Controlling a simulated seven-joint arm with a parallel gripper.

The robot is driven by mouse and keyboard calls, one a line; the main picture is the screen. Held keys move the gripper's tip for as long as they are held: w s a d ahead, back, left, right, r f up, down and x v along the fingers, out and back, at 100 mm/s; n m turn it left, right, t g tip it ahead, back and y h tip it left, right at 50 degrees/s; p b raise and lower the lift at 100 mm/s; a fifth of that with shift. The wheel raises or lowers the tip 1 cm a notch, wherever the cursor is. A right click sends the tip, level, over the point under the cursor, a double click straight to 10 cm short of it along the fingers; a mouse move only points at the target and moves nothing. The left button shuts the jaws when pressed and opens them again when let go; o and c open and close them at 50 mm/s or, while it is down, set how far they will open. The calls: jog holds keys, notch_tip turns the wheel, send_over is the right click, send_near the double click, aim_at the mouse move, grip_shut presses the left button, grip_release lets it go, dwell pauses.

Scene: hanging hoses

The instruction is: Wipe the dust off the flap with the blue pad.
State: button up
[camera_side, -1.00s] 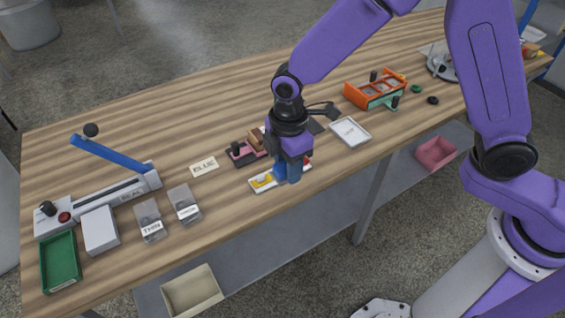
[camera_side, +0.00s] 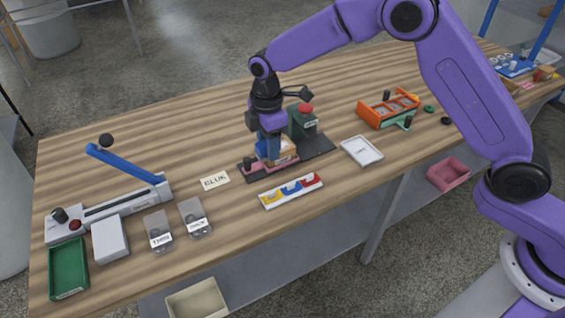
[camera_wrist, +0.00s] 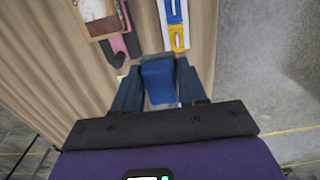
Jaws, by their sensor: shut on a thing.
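My gripper (camera_side: 270,135) is shut on the blue pad (camera_wrist: 160,82), which sits between the two fingers in the wrist view. In the side view the pad is in front of a small tan and white part (camera_side: 286,156) on a dark and pink base (camera_side: 317,147). That part, seemingly the flap, shows at the top left of the wrist view (camera_wrist: 95,12), apart from the pad there.
A white tray with yellow, blue and red places (camera_side: 291,190) lies in front of the base. A green box with a red top (camera_side: 303,120) stands behind. A "BLUE" card (camera_side: 215,181) lies left, a white tray (camera_side: 361,151) and an orange rack (camera_side: 388,108) right.

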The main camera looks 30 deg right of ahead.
jog(key=w+d, duration=0.4)
jog(key=w, duration=0.5)
jog(key=shift+a+f, duration=0.1)
jog(key=shift+f, duration=3.7)
jog(key=shift+d+f, duration=0.1)
jog(key=shift+d, duration=0.45)
jog(key=shift+s+d, duration=0.1)
jog(key=shift+d, duration=3.2)
jog(key=shift+a, duration=3.9)
notch_tip(320, 180, up, 8)
